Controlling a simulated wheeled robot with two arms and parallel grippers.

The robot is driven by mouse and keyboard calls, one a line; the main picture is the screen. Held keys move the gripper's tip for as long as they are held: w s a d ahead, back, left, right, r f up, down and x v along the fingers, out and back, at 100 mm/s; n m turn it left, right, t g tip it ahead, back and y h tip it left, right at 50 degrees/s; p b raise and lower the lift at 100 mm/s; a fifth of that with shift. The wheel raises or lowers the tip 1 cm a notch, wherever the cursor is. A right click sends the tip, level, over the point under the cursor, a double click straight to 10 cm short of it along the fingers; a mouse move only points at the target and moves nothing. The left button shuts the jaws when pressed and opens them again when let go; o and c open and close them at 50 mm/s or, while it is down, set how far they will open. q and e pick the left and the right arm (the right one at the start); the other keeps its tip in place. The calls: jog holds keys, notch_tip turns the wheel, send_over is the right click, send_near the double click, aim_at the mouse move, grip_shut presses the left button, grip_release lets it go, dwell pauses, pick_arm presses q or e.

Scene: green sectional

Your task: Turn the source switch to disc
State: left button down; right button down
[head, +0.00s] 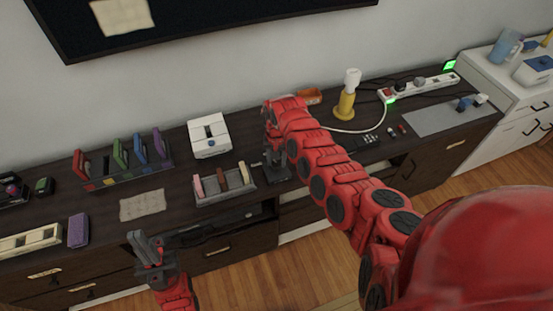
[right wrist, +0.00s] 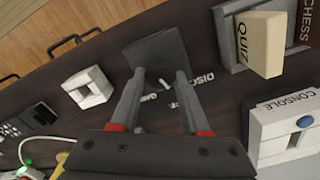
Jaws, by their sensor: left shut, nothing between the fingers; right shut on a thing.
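The source switch shows in the right wrist view as a dark grey knob (right wrist: 158,52) on the dark cabinet top. White lettering beside it includes the word DISC (right wrist: 201,76); the other labels are partly hidden. My right gripper (right wrist: 160,76) is shut on the knob, one fingertip at each side. In the head view my right gripper (head: 276,160) is at the dark switch on the cabinet, right of the grey cartridge tray; my arm hides part of it. Which label the knob points to I cannot tell. My left gripper (head: 147,248) is shut and empty in front of the cabinet.
A white console (head: 208,136) stands behind the cartridge tray (head: 226,194); its label shows in the right wrist view (right wrist: 288,101). A white cable (head: 352,131), a yellow-based bottle (head: 346,100) and a power strip (head: 424,87) lie to the right. A rack of coloured cases (head: 125,172) stands left.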

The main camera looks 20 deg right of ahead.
aim_at(276, 163)
jog(key=n+p, duration=0.1)
jog(key=n, duration=0.4)
jog(key=shift+n, duration=0.3)
dwell(0.4)
jog(key=shift+c, duration=1.9)
grip_release()
notch_tip(276, 163, up, 17)
jog(key=b, duration=0.2)
jog(key=shift+r, duration=0.2)
